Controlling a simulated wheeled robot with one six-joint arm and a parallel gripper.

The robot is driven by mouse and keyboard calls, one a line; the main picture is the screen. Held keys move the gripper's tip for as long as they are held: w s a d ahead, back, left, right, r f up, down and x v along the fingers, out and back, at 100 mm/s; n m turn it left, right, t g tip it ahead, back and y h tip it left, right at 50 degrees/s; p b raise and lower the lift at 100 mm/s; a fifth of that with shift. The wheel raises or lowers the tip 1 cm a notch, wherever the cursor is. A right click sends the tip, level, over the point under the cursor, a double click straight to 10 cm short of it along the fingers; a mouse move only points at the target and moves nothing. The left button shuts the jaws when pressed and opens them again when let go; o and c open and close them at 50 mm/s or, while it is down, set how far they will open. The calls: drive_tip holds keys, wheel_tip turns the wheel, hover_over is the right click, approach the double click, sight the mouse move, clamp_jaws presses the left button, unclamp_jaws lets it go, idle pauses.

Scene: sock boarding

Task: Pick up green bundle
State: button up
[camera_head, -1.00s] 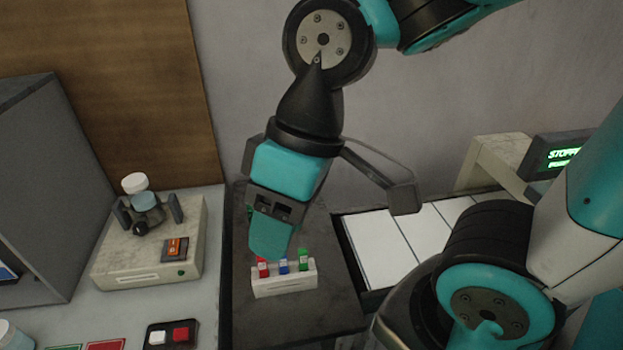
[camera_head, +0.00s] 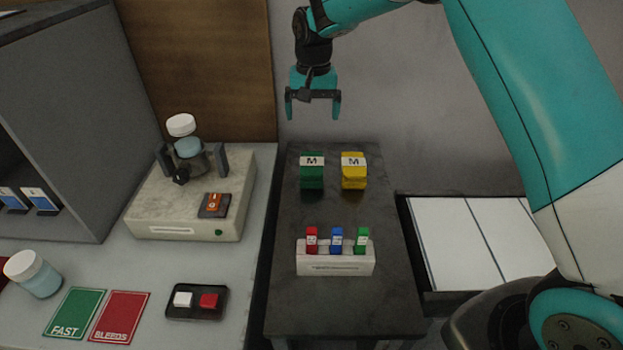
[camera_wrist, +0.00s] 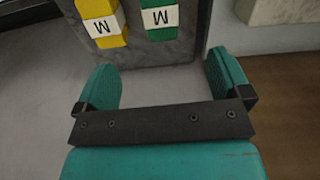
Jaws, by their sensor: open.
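The green bundle (camera_head: 312,175) has a white band marked M and stands on the dark table near its far edge. It also shows at the top of the wrist view (camera_wrist: 160,30), partly cut off by the frame edge. A yellow bundle (camera_head: 353,177) with the same M band stands just to its right in the head view, and to its left in the wrist view (camera_wrist: 101,38). My gripper (camera_head: 313,112) is open and empty. It is above and behind the green bundle, apart from it. In the wrist view its two fingers (camera_wrist: 165,85) are spread wide.
A white holder (camera_head: 335,266) with red, blue and green tagged pieces stands nearer on the dark table (camera_head: 340,312). At left are a pale device (camera_head: 150,218) with a jar, a grey cabinet (camera_head: 80,120), and cards. A white panelled surface (camera_head: 450,240) lies at right.

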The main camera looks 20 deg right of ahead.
sight(312, 162)
drive_tip(key=shift+m, duration=0.3)
drive_tip(key=f, duration=0.4)
drive_tip(key=w+f+p, duration=0.1)
drive_tip(key=f, duration=0.4)
drive_tip(key=f+p, duration=0.1)
drive_tip(key=f, duration=0.3)
drive_tip(key=shift+w+d+f, duration=0.15)
drive_tip(key=shift+w+f, duration=0.05)
drive_tip(key=shift+f, duration=0.1)
drive_tip(key=shift+w+f+p, duration=0.1)
drive_tip(key=shift+f+p, duration=1)
drive_tip(key=shift+f, duration=1.75)
drive_tip(key=c, duration=1.1)
